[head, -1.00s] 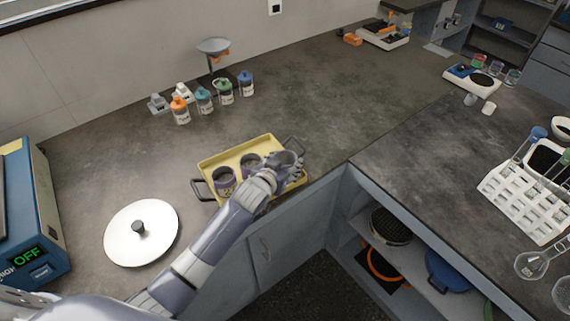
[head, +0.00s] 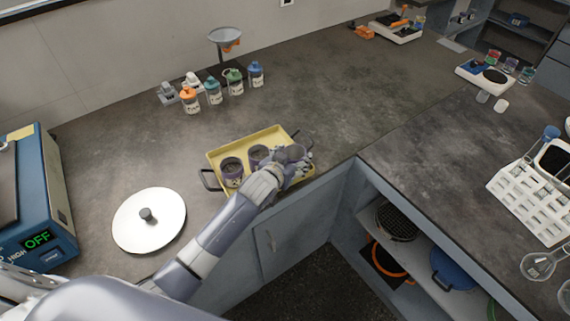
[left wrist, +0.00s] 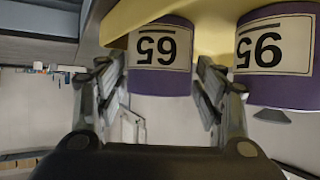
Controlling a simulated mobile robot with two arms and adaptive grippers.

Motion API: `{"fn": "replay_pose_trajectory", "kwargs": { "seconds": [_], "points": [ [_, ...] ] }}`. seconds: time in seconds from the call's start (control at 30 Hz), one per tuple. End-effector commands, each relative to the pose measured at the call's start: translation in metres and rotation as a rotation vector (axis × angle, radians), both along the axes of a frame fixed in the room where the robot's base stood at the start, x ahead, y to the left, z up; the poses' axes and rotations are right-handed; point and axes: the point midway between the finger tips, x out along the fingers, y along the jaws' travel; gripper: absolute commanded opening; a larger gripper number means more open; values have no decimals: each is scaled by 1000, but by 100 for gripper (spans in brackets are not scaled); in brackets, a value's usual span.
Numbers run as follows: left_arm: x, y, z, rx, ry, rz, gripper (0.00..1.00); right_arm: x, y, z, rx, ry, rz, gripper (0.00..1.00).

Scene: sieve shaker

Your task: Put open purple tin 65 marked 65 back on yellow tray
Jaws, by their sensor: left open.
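Purple tin 65 (left wrist: 160,50) shows upside down in the left wrist view, its white label reading 65. It is between the two spread fingers of my left gripper (left wrist: 162,90), with gaps at its sides. In the head view, my left gripper (head: 298,163) is at the right end of the yellow tray (head: 222,153) and partly hides the tin there. The tin appears to rest on the tray. Purple tin 95 (left wrist: 275,55) stands beside it. Two other purple tins, one at the left (head: 232,172) and one in the middle (head: 258,154), show in the tray. My right gripper is not in view.
A round white lid with a black knob (head: 165,205) lies left of the tray. A blue machine reading OFF (head: 45,215) stands at far left. Several capped bottles (head: 213,93) stand behind.

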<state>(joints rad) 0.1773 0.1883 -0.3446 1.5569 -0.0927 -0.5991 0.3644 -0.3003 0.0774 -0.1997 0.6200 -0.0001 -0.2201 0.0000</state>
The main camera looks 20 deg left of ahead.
Motion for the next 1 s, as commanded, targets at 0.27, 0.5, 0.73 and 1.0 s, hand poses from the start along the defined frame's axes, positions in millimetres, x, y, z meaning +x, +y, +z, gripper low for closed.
{"fn": "replay_pose_trajectory", "kwargs": {
  "seconds": [0.27,0.5,0.73,1.0],
  "points": [
    [-37,5,17,-1,1,0,63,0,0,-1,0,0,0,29],
    [-72,9,36,0,1,-1,63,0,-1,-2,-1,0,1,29],
    [-95,13,48,0,1,0,63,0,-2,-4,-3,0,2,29],
    [-102,14,52,0,1,0,63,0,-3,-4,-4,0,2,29]
  ]
}}
